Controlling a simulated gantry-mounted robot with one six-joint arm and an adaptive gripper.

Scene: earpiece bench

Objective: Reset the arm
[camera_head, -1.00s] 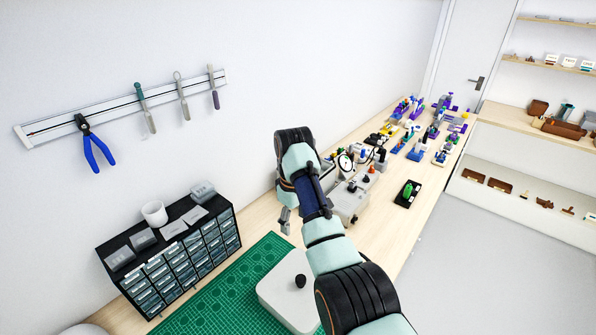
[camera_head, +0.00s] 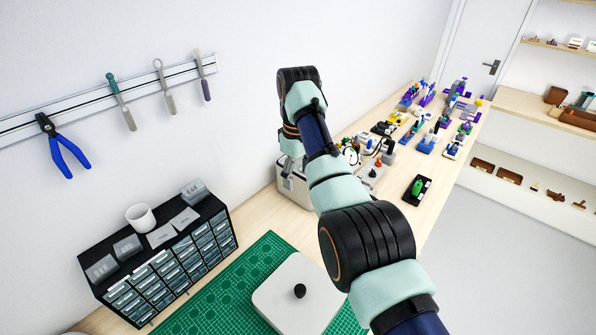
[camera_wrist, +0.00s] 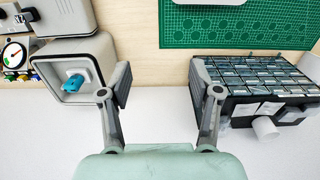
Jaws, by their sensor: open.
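My gripper (camera_wrist: 160,84) is open and empty in the wrist view, its two grey fingers wide apart. It hangs over bare bench and the white floor or wall strip, touching nothing that I can see. To its left is an open pale container (camera_wrist: 45,75) with a teal item (camera_wrist: 75,82) inside. To its right is the dark drawer cabinet (camera_wrist: 235,110).
A white cup (camera_head: 140,217) stands on the cabinet (camera_head: 225,225). Pliers (camera_head: 65,150) hang on the wall rail. Several small colourful items crowd the bench's far end.

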